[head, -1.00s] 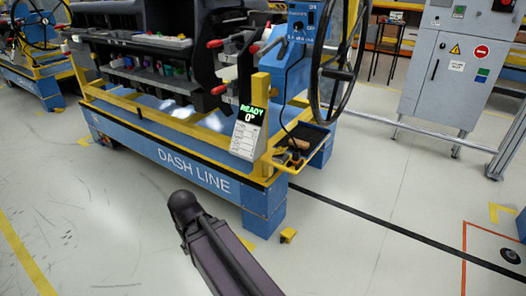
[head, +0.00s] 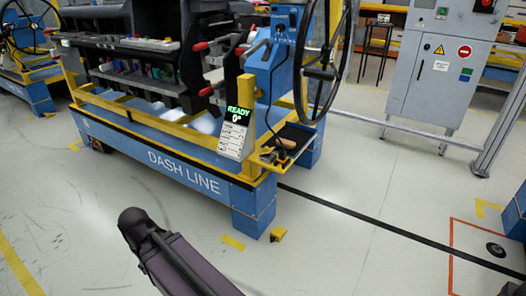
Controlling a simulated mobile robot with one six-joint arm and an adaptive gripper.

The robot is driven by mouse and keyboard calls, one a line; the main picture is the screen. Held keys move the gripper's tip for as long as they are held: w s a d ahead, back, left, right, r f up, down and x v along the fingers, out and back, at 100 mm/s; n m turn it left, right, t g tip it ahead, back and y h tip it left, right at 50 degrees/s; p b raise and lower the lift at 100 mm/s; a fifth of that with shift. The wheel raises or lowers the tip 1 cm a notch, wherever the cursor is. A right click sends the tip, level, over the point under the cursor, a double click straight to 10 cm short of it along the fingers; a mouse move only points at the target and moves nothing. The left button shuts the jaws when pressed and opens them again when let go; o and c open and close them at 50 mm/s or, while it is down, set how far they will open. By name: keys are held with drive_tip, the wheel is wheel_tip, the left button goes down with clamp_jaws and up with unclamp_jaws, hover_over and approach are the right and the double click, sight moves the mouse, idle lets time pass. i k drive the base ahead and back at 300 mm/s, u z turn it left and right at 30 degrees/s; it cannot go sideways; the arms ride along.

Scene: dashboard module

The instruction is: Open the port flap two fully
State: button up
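The dashboard module (head: 155,65) stands on the blue and yellow "DASH LINE" stand in the upper left of the head view. Its dark body has open shelves with small coloured items and several red handles at its right end. I cannot make out port flap two or whether it is open. A dark link of my arm reaches up from the bottom edge, in front of the stand and apart from it. My gripper is not in view.
A grey cabinet (head: 440,75) stands right.

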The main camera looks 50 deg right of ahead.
sight(267, 150)
drive_tip(key=u, duration=0.1)
drive_tip(key=k, duration=1.2)
drive_tip(key=z, duration=1.55)
drive_tip(key=i, duration=1.05)
drive_tip(key=u, duration=0.05)
